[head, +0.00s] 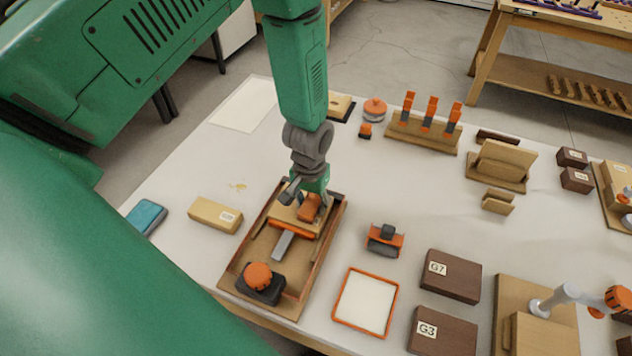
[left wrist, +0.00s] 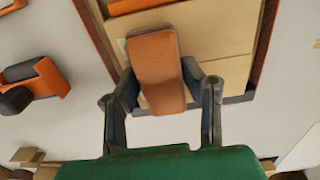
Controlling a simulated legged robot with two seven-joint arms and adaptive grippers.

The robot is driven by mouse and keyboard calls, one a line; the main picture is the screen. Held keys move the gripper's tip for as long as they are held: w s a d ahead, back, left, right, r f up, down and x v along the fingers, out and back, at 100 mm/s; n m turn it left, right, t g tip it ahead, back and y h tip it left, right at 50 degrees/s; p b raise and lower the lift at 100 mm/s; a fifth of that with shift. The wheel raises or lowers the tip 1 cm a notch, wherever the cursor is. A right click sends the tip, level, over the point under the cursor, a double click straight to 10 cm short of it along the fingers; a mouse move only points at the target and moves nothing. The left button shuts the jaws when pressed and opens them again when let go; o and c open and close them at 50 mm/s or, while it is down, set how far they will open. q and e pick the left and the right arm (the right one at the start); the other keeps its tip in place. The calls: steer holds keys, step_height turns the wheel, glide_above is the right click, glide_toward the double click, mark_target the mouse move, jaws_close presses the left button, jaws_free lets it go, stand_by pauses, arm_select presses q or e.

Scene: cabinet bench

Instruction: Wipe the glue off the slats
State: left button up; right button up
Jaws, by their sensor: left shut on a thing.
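My left gripper (head: 308,203) points down over a wooden tray (head: 228,278). It is shut on an orange-brown block (left wrist: 158,72), which shows between its fingers in the left wrist view. Pale wooden slats (left wrist: 215,40) lie in the tray beneath and beside the block. I cannot tell whether the block touches them. No glue can be made out on the slats; the arm and gripper hide part of them. A small yellowish smear (head: 238,186) is on the white table left of the tray. My right gripper is not in view.
In the tray are a grey-bladed orange tool (head: 284,243) and an orange-topped dark item (head: 258,277). A wooden block (head: 215,215) and teal block (head: 146,218) stand left. An orange-and-grey item (head: 385,240), orange-rimmed white tray (head: 366,302) and dark G7 block (head: 450,276) stand right.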

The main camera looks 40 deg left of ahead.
arm_select(q)
steer(key=shift+s+a, duration=0.3)
steer(key=shift+a, duration=0.65)
steer(key=shift+s+a+p, duration=0.2)
steer(key=shift+a+p, duration=0.15)
steer(key=shift+a, duration=0.75)
steer(key=shift+s+a, duration=0.3)
steer(key=shift+a, duration=0.6)
steer(key=shift+a, duration=0.1)
steer(key=shift+s+a+p, duration=0.2)
steer(key=shift+a+p, duration=0.15)
steer(key=shift+a, duration=0.65)
steer(key=shift+d, duration=0.2)
steer(key=shift+w+d+r, duration=0.1)
steer(key=shift+w+d, duration=0.05)
steer(key=shift+d, duration=0.35)
steer(key=shift+w+d, duration=0.15)
steer(key=shift+d, duration=0.3)
steer(key=shift+w+d, duration=0.2)
steer(key=shift+d, duration=0.75)
steer(key=shift+w+d, duration=0.15)
steer(key=shift+d, duration=0.75)
steer(key=shift+w+d, duration=0.2)
steer(key=shift+d, duration=0.75)
steer(key=shift+w+d, duration=0.25)
steer(key=shift+d, duration=0.5)
steer(key=shift+w+d, duration=0.2)
steer(key=shift+d, duration=0.5)
